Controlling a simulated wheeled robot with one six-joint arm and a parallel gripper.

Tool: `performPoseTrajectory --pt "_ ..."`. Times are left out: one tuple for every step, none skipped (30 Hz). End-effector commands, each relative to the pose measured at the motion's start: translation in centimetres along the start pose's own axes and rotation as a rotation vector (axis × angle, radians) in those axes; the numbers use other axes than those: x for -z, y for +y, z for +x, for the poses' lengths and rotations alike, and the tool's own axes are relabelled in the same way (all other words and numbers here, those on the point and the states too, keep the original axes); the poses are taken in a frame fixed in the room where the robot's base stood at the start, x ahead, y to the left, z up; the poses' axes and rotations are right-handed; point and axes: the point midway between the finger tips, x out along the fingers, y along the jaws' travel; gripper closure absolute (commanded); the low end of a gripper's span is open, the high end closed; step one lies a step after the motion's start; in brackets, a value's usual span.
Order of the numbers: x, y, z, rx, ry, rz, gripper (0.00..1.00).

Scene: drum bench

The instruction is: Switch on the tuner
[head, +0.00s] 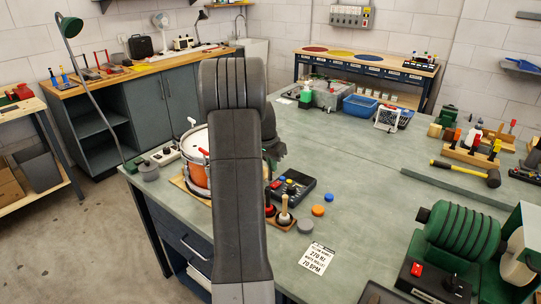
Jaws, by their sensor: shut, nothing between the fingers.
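A black box (296,187) with small coloured buttons, which looks like the tuner, lies on the grey-green bench right of the drum. Whether it is lit is too small to tell. My arm stands upright across the middle of the view and hides part of the bench. My gripper (277,149) shows only in part, as a dark shape beside the arm, above and behind the black box. It is shut and empty, and its fingertips are not clear. A drum (194,158) with a red-orange shell and white head stands left of the arm, partly hidden by it.
Mallets (284,212) stand in a wooden holder in front of the black box. Orange and blue discs (317,211) and a printed card (318,258) lie nearby. A green ribbed machine (462,233) fills the bench's right front. The bench's middle (355,165) is clear.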

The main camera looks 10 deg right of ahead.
Motion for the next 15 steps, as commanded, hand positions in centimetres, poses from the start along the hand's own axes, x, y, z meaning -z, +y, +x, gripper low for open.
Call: performPoseTrajectory --pt "-0.1 0.1 1.1 -0.004 -0.004 0.0 1.0" --pt "0.0 0.1 1.7 -0.003 -0.004 0.0 1.0" --pt "-0.1 0.1 2.5 -0.003 -0.004 0.0 1.0" --pt "-0.1 0.1 3.1 -0.003 -0.004 0.0 1.0" --pt "-0.2 0.1 3.5 -0.003 -0.004 0.0 1.0" --pt "-0.5 0.1 4.1 -0.002 -0.003 0.0 1.0" --pt "-0.7 0.1 4.5 -0.002 -0.003 0.001 1.0" --pt "-0.8 0.1 4.9 -0.002 -0.003 0.0 1.0" --pt "-0.9 0.1 5.3 -0.002 -0.002 0.0 1.0" --pt "-1.1 0.1 5.6 -0.002 -0.002 0.0 1.0" --pt "-1.1 0.1 5.8 -0.002 -0.001 -0.001 1.0" --pt "-1.2 0.0 6.1 -0.001 -0.001 -0.001 1.0" --pt "-1.3 0.0 6.3 0.0 0.0 0.0 1.0" --pt "-1.3 0.0 6.4 0.0 0.0 0.0 1.0" --pt "-1.4 0.0 6.6 0.0 0.0 0.0 1.0"
